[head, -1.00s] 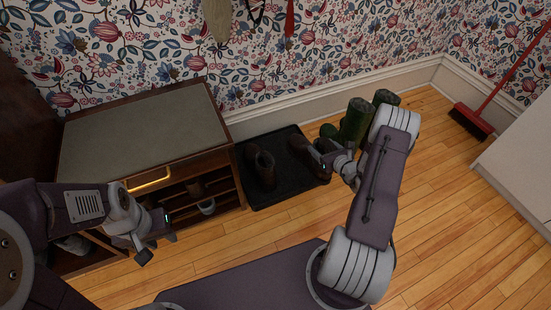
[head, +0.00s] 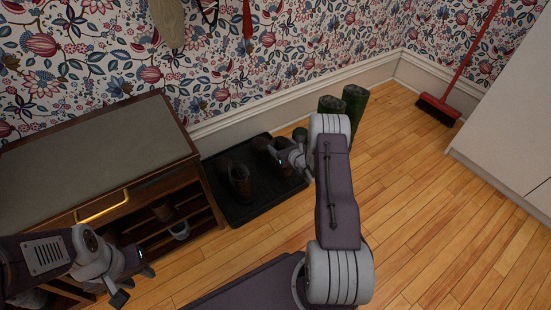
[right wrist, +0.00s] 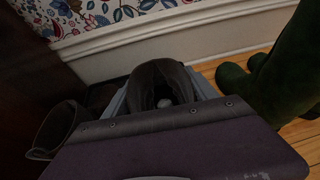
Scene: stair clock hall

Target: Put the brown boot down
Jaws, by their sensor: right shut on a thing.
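The held brown boot (head: 268,150) is over the right part of the black tray (head: 252,214), on the floor against the wall. I cannot tell whether its sole touches the tray. My right gripper (head: 283,152) is shut on it; its dark shaft opening (right wrist: 162,82) faces the right wrist camera. A second brown boot (head: 238,182) stands on the tray to the left, and it also shows in the right wrist view (right wrist: 56,130). My left gripper (head: 134,286) is open and empty, in front of the cabinet.
A wooden shoe cabinet (head: 90,140) stands left of the tray, with footwear on its shelves. Green boots (head: 353,103) stand right of the tray, partly behind my right arm. A red broom (head: 440,108) leans at the far right. The wooden floor (head: 410,200) is clear.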

